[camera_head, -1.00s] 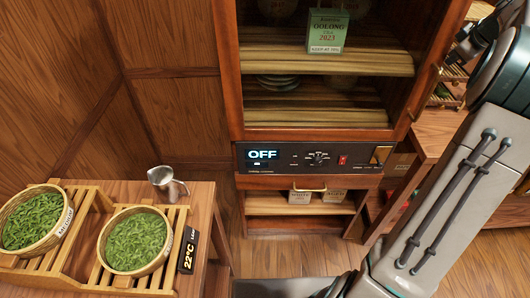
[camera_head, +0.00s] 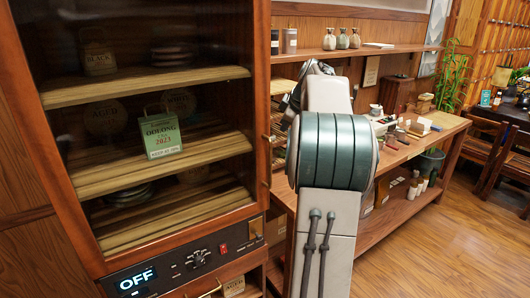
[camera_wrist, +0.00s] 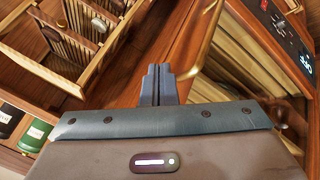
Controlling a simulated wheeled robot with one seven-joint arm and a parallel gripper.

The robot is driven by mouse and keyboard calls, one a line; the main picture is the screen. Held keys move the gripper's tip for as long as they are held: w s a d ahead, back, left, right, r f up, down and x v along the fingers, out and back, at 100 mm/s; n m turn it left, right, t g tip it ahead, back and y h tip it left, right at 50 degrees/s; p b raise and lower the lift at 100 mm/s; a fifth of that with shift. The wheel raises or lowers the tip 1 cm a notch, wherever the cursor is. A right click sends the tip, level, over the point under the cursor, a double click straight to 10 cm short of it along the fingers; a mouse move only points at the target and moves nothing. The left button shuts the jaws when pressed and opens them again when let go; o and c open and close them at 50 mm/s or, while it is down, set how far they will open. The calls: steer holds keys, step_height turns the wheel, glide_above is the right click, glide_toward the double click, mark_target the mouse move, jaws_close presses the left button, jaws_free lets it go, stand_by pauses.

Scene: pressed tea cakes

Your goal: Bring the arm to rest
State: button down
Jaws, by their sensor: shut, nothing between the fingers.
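My gripper (camera_wrist: 159,72) shows in the wrist view with its two dark fingers together and nothing between them. It is near the brass-coloured door handle (camera_wrist: 206,38) and the cabinet's wooden edge; I cannot tell whether it touches them. In the head view my arm (camera_head: 332,170) rises in front of the cabinet's right side and the side table. The gripper itself is hidden there behind the arm.
The tea cabinet (camera_head: 262,90) stands at the left, its panel display (camera_head: 138,278) reading OFF. A long side table (camera_head: 440,133) with small items runs right. The floor (camera_head: 450,235) at the right is clear.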

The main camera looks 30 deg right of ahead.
steer(key=s+d+r, duration=0.3)
steer(key=r, duration=0.3)
steer(key=shift+s+d+r, duration=0.15)
steer(key=shift+s+d, duration=0.15)
steer(key=shift+s, duration=0.05)
steer(key=s+a+f+m+g+y, duration=0.1)
steer(key=s+a+f+m, duration=0.2)
steer(key=a, duration=1)
steer(key=s+a+f+m+g, duration=0.15)
steer(key=a+f, duration=0.25)
steer(key=a, duration=0.9)
steer(key=s+a+f+m+g, duration=0.1)
steer(key=s+a+f, duration=0.6)
steer(key=s, duration=0.2)
steer(key=s+a+f+m+g, duration=0.1)
steer(key=s+a+f+m, duration=0.1)
steer(key=s+a+f, duration=0.5)
steer(key=s, duration=0.3)
steer(key=shift+s+f, duration=0.15)
steer(key=shift+f, duration=0.25)
steer(key=shift+d, duration=0.1)
